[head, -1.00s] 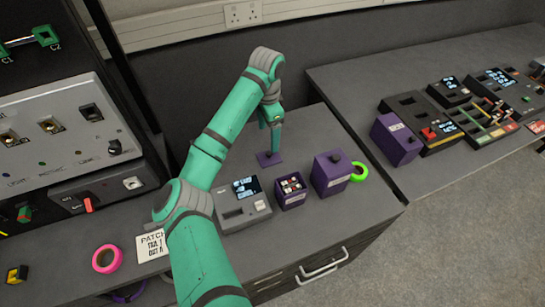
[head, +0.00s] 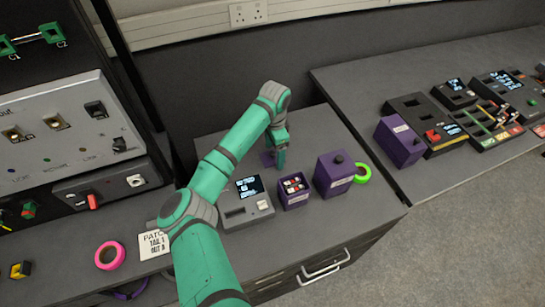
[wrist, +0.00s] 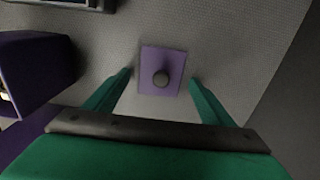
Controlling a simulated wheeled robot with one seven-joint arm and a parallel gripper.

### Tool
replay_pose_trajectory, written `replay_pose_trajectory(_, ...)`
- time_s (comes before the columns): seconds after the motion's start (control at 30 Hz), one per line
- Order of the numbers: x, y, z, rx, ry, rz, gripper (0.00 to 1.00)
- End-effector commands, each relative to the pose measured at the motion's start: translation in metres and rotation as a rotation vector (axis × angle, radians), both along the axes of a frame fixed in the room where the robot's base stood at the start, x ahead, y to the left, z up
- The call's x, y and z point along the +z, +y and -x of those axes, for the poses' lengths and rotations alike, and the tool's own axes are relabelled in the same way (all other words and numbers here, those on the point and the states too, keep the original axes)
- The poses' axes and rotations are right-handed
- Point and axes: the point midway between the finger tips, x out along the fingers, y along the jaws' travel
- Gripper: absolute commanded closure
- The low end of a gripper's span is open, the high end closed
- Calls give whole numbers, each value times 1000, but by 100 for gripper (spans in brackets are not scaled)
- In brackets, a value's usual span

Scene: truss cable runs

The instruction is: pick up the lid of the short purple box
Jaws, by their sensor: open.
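The purple square lid (head: 267,160) lies flat on the grey bench behind the open short purple box (head: 294,201). In the wrist view the lid (wrist: 147,58), with its dark round knob (wrist: 161,78), is central. My gripper (head: 281,163) points down near the lid, partly hiding it in the head view. In the wrist view my gripper (wrist: 160,78) is open, with one finger on each side of the lid and visible gaps between; nothing is held. The short box contains several small items.
A taller purple box (head: 330,176) with its lid on stands right of the short box, beside a green tape roll (head: 362,173). A grey device with a screen (head: 246,208) stands to the left. Bare bench surrounds the lid.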

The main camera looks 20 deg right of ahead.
Motion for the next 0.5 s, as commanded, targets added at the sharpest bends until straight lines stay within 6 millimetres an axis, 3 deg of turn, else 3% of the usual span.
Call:
replay_pose_trajectory(0.17, 0, 0, 0, 0, 0, 0, 26)
replay_pose_trajectory(0.33, 0, 0, 0, 0, 0, 0, 66)
replay_pose_trajectory(0.5, 0, 0, 0, 0, 0, 0, 68)
